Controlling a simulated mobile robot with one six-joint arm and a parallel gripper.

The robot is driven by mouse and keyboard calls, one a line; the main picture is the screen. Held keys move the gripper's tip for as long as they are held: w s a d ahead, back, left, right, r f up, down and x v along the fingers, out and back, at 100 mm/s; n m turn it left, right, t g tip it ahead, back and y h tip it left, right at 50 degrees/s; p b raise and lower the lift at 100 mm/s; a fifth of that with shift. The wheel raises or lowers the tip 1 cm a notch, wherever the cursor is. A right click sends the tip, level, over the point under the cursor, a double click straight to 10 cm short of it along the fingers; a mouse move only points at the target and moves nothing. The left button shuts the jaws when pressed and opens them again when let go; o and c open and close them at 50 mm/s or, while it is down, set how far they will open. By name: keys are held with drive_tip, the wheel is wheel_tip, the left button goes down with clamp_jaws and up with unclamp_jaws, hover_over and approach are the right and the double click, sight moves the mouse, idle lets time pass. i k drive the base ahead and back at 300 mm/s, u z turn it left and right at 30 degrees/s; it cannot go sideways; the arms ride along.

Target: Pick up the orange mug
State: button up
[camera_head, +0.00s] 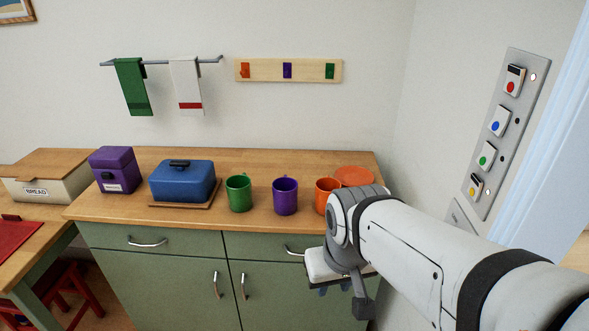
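The orange mug (326,191) stands upright on the wooden counter at its right part, to the right of the purple mug. Its right side and lower part are partly hidden behind my arm. My arm reaches in from the lower right. Its end, my gripper (340,284), is in front of the counter's front edge, nearer the camera and lower in the picture than the orange mug. The gripper appears apart from the mug. Its fingers are mostly hidden below the wrist, so I cannot tell whether they are open.
A purple mug (285,196) and a green mug (239,193) stand left of the orange mug. An orange plate-like disc (354,177) lies behind right. A blue butter-dish-like box (181,181) and a purple canister (113,170) are farther left. The wall (455,130) closes the right side.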

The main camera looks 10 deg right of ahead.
sight(324, 187)
drive_tip(key=z, duration=0.05)
drive_tip(key=i, duration=0.95)
drive_tip(key=u, duration=0.1)
